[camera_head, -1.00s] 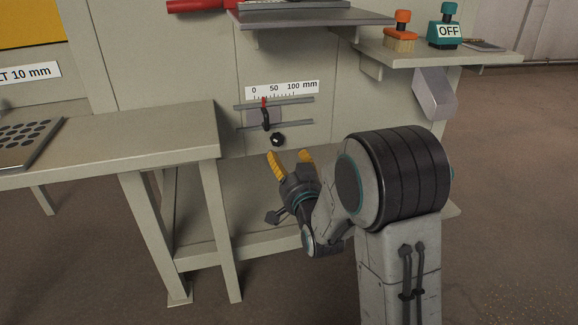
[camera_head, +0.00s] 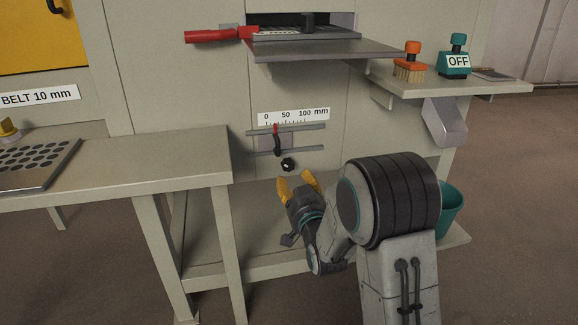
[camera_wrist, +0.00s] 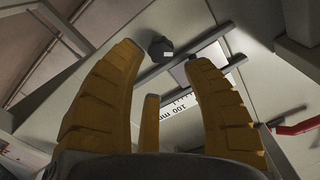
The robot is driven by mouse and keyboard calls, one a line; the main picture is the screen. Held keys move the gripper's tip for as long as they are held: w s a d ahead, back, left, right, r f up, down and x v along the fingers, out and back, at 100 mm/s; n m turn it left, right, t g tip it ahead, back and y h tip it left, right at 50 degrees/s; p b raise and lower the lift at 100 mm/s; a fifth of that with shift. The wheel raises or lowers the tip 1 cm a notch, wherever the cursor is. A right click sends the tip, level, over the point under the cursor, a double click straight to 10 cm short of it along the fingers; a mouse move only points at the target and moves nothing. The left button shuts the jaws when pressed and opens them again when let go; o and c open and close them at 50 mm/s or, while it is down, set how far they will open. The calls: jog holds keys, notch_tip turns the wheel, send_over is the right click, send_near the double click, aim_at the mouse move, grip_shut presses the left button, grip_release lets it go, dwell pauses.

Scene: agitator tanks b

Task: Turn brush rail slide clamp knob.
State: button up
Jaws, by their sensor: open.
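The black clamp knob (camera_head: 288,164) sits on the cabinet front, just below the brush rail slide (camera_head: 277,142). The slide rides between two grey rails under a 0–100 mm scale (camera_head: 293,116), with its red pointer near the low end. My gripper (camera_head: 298,180) is open and empty, with its yellow fingers pointing up just below the knob, apart from it. In the wrist view the knob (camera_wrist: 160,48) shows beyond the open fingers, between their tips, with a small white mark on it.
A grey shelf (camera_head: 330,48) and a red handle (camera_head: 215,36) are above the scale. A table (camera_head: 150,150) stands at left. A teal bin (camera_head: 451,208) is behind my arm.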

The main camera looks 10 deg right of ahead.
aim_at(288, 166)
jog(key=shift+w+r+n+b, duration=0.1)
jog(key=shift+w+n+b, duration=0.15)
jog(key=shift+w+n, duration=1.5)
jog(key=shift+w+r+n+b, duration=0.15)
jog(key=shift+w+n, duration=0.95)
jog(key=shift+n, duration=1.3)
jog(key=shift+w+r+n+b, duration=0.1)
jog(key=shift+w+n+b, duration=0.2)
jog(key=shift+w+n, duration=1.45)
jog(key=shift+s+n, duration=0.3)
jog(key=shift+s, duration=0.05)
jog(key=c, duration=0.9)
